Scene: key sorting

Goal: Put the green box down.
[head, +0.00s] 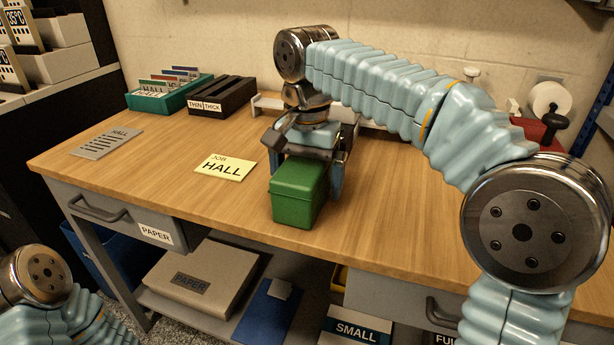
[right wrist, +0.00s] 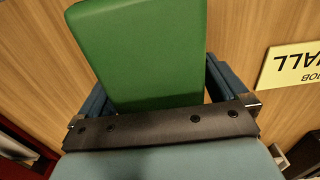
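The green box (head: 298,193) is a lidded box near the front edge of the wooden table, below my right gripper. My right gripper (head: 312,165) points down with one finger on each side of the box and looks shut on it. In the right wrist view the green box (right wrist: 150,50) lies between the two dark blue fingers. The box is upright and at or very near the table top; I cannot tell if its base touches. My left gripper is out of view; only part of my left arm shows at the lower left.
A yellow JOB HALL card (head: 225,166) lies left of the box. A grey HALL sheet (head: 107,143), a green card tray (head: 168,97) and a black THIN/THICK tray (head: 222,97) are further left. The table (head: 395,200) is bare right of the box.

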